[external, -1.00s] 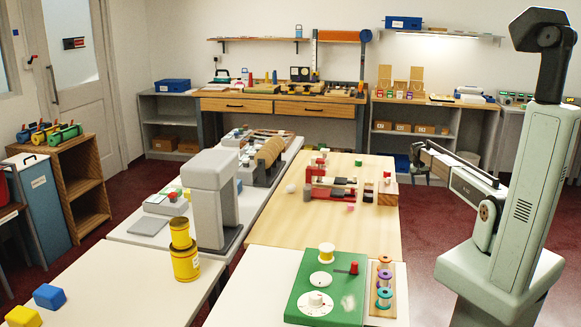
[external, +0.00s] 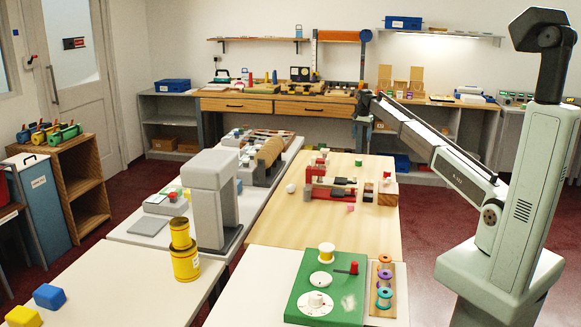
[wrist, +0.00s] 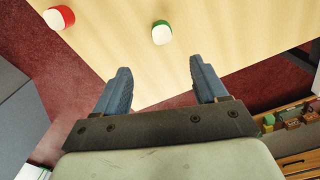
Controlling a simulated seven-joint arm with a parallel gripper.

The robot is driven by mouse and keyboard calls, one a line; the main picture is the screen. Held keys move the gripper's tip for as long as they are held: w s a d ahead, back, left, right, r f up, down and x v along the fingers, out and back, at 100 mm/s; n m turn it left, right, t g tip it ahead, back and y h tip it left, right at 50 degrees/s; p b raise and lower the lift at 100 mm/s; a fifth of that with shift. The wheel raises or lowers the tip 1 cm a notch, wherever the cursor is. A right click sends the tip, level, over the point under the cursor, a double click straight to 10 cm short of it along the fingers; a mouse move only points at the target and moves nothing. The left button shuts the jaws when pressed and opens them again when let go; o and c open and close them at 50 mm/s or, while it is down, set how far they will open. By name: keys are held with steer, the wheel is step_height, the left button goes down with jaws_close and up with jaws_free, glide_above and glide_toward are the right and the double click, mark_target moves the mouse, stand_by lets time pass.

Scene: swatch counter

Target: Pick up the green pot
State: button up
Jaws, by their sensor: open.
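The green pot (wrist: 161,33) is a small white pot with a green top, standing on the pale wooden table (wrist: 230,40) in the wrist view. In the external view it shows as a small green-topped pot (external: 358,162) near the table's far end. My gripper (wrist: 160,78) is open and empty, its two blue-grey fingers apart. The pot lies beyond the fingertips, roughly in line with the gap between them. In the external view my gripper (external: 363,106) is high above the far end of the table; its fingers are too small to make out there.
A red-topped white pot (wrist: 59,17) stands near the table edge, left of the green pot in the wrist view. Red blocks (external: 325,191) and other small items sit mid-table. A drawer bench (external: 280,105) stands along the back wall. The table's front part is clear.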

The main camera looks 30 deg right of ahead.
glide_above(358, 163)
steer(key=w+d, duration=0.1)
steer(key=d, duration=0.1)
step_height(358, 163, down, 8)
steer(key=shift+f, duration=0.1)
steer(key=shift+w+a+f, duration=0.1)
steer(key=shift+f, duration=1.25)
steer(key=shift+a+f, duration=0.1)
steer(key=shift+f, duration=1.2)
steer(key=c, duration=1.2)
steer(key=shift+o, duration=0.2)
